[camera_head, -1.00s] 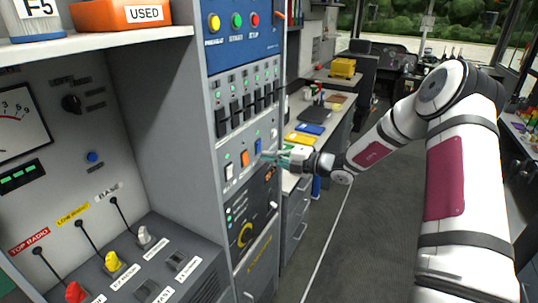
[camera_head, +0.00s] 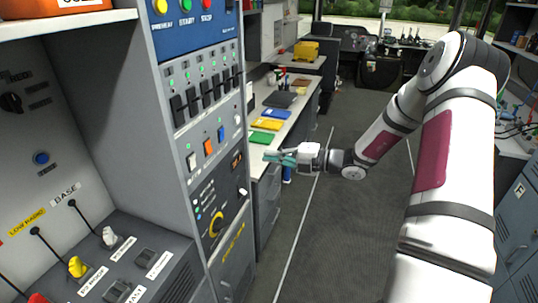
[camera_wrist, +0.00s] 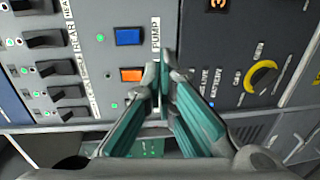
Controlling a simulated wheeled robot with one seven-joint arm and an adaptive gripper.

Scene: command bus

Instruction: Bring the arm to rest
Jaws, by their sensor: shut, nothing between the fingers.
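My gripper (camera_head: 277,157) is shut and empty, at the end of my white arm, which reaches forward from the right of the head view. It hangs in the air to the right of the grey control panel (camera_head: 213,150), over the aisle side near the desk. In the wrist view the teal fingers (camera_wrist: 163,88) meet at their tips in front of the panel, near an orange switch (camera_wrist: 131,75) and a blue switch (camera_wrist: 128,37). I cannot tell the exact gap between the fingertips and the panel; in the head view they look apart.
A desk (camera_head: 289,125) with coloured folders stands behind the gripper. A yellow knob (camera_head: 217,224) sits low on the panel. Levers (camera_head: 78,266) stand on a console at the lower left. Blue lockers (camera_head: 515,225) line the right. The aisle floor (camera_head: 335,220) is clear.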

